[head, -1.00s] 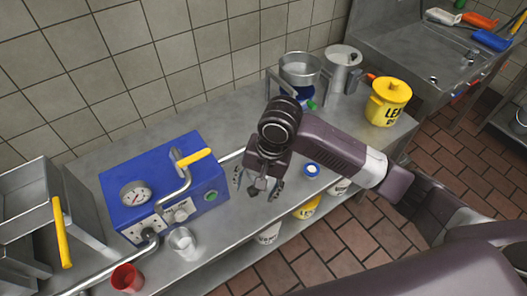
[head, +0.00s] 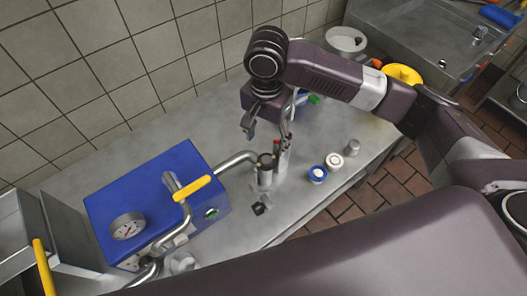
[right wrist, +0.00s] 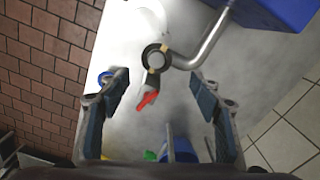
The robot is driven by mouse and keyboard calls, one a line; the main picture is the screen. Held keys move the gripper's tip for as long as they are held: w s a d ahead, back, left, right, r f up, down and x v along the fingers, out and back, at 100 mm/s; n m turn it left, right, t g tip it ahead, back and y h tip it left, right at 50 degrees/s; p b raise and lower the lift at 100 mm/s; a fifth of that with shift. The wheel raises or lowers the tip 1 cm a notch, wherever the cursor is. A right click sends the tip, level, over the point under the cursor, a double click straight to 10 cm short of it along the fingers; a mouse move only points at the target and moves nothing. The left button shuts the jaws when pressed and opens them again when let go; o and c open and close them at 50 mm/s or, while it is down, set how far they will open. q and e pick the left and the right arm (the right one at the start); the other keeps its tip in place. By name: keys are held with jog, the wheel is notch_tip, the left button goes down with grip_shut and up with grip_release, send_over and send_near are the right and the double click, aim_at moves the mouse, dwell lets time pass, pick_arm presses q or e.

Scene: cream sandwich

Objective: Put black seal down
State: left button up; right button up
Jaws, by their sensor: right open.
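A small flat black piece (head: 261,208), which may be the black seal, lies on the steel table in the head view, in front of the pipe end. A dark ring sits on the upright pipe end (head: 265,164). This ring also shows in the right wrist view (right wrist: 156,57); I cannot tell whether it is the seal. My left gripper is out of view.
A blue machine (head: 155,205) with gauge and yellow handle stands left; its pipe runs to the pipe end. A blue-and-white round piece (head: 318,174), a white one (head: 335,161) and a grey cylinder (head: 352,146) stand right. My arm covers the front.

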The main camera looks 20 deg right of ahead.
aim_at(268, 159)
jog(key=f, duration=0.2)
jog(key=s+f+p, duration=0.1)
jog(key=f, duration=0.1)
jog(key=shift+d+f, duration=0.1)
jog(key=shift+d, duration=0.1)
notch_tip(268, 159, down, 2)
jog(key=shift+w+f, duration=0.15)
jog(key=shift+f, duration=0.25)
jog(key=shift+p, duration=0.4)
pick_arm(q)
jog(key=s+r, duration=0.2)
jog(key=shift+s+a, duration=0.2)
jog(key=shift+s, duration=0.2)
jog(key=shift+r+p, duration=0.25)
jog(key=shift+p, duration=0.1)
pick_arm(e)
jog(key=shift+f, duration=0.15)
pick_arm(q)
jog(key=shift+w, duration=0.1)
pick_arm(e)
jog(key=c, duration=0.9)
